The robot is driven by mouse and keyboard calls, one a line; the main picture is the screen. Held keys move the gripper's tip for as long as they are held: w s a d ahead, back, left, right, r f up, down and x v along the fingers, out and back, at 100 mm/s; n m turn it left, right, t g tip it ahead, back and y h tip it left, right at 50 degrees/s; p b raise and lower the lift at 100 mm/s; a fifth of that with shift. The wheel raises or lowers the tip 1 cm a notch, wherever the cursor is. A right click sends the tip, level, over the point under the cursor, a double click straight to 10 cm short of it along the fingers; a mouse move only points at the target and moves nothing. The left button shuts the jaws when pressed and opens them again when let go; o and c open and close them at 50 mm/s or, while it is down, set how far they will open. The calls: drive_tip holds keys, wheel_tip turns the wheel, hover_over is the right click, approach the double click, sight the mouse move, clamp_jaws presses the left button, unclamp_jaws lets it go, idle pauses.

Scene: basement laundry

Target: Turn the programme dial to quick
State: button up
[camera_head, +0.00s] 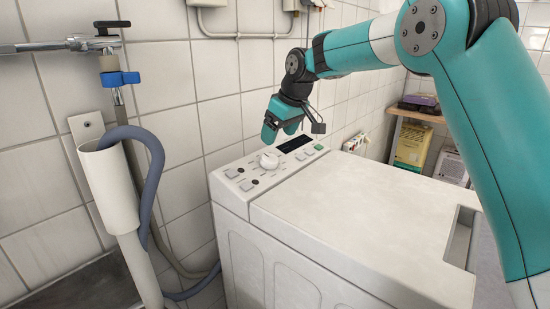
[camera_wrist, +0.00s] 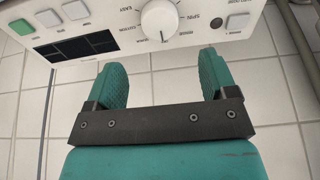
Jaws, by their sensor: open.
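The programme dial (camera_head: 269,161) is a round white knob on the sloped control panel (camera_head: 250,176) at the back of the white top-loading washer. In the wrist view the dial (camera_wrist: 160,20) sits at the top centre, with a dark pointer line towards its lower edge and printed labels around it. The words are mostly too small to read, and I cannot tell which one is quick. My gripper (camera_head: 279,133) is above the panel, apart from the dial. In the wrist view its teal fingers (camera_wrist: 163,85) are spread with nothing between them, the dial beyond their tips.
The panel also has a dark display (camera_head: 295,143), a green button (camera_head: 319,147) and several pale buttons. The washer's lid (camera_head: 360,215) is clear. A tiled wall stands close behind. A grey hose (camera_head: 153,165) and white standpipe (camera_head: 108,185) are at the left; a shelf with boxes is at the right.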

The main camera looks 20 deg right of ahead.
sight(270, 158)
drive_tip(key=x, duration=0.8)
drive_tip(key=shift+f, duration=0.3)
